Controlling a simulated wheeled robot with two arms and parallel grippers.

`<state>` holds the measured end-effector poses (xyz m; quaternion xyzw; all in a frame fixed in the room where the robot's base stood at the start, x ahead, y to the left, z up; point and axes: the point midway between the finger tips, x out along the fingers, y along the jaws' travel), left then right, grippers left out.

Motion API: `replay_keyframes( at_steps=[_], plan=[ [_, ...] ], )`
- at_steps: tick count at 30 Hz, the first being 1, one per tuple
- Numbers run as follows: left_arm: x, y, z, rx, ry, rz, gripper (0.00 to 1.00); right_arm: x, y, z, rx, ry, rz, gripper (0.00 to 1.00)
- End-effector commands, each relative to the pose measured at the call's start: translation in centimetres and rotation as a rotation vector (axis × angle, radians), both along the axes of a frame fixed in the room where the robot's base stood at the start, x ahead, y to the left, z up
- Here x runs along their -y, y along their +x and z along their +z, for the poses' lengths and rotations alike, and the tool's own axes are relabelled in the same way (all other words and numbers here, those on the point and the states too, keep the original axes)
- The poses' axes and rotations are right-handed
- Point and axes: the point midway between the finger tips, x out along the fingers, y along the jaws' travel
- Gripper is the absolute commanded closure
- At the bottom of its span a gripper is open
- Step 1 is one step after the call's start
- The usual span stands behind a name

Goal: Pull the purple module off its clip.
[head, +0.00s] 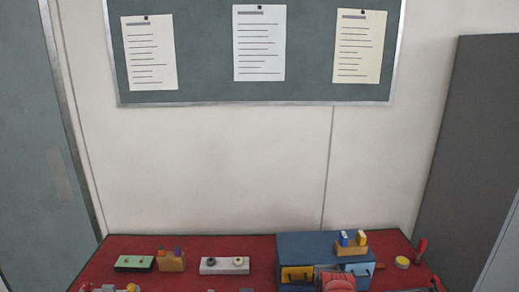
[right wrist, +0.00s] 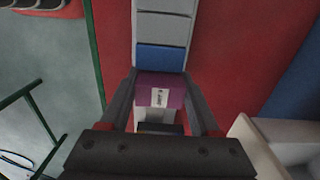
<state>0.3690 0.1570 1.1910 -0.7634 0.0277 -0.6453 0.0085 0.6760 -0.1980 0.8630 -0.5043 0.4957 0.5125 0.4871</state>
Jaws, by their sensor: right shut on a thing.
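In the right wrist view, the purple module (right wrist: 148,83) has a white label on its face. My right gripper (right wrist: 160,76) is shut on it, with one dark finger along each side. The module lies in line with a grey strip (right wrist: 163,28) of several segments that has a blue segment (right wrist: 161,58) at its near end. A white part shows just below the module, partly hidden by the gripper body. I cannot tell whether the module is still seated on its clip.
In the head view, a red-topped bench (head: 215,243) holds a blue box (head: 303,246), a green block (head: 134,263), a wooden holder (head: 171,262) and a white block (head: 224,265). In the right wrist view, a pale bin (right wrist: 262,146) is at lower right and a green rail (right wrist: 94,50) at left.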

Motion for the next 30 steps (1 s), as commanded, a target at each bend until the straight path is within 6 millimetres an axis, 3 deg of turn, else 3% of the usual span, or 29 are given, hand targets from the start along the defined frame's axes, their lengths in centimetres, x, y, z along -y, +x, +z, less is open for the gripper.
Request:
replay_keyframes(
  at_steps=[1, 15, 30],
  plan=[
    [0.0, 0.0, 0.9, 0.0, 0.0, 0.0, 0.5, 0.0, 0.0, 1.0, 0.0, 0.0, 0.0, 1.0],
    [0.0, 0.0, 4.6, 0.0, 0.0, 0.0, 0.5, -0.1, 0.1, 5.1, 0.003, 0.0, 0.001, 1.0],
    [0.0, 0.0, 4.6, 0.0, 0.0, 0.0, 0.5, 0.0, 0.0, 5.0, 0.001, 0.0, 0.001, 1.0]
  ],
)
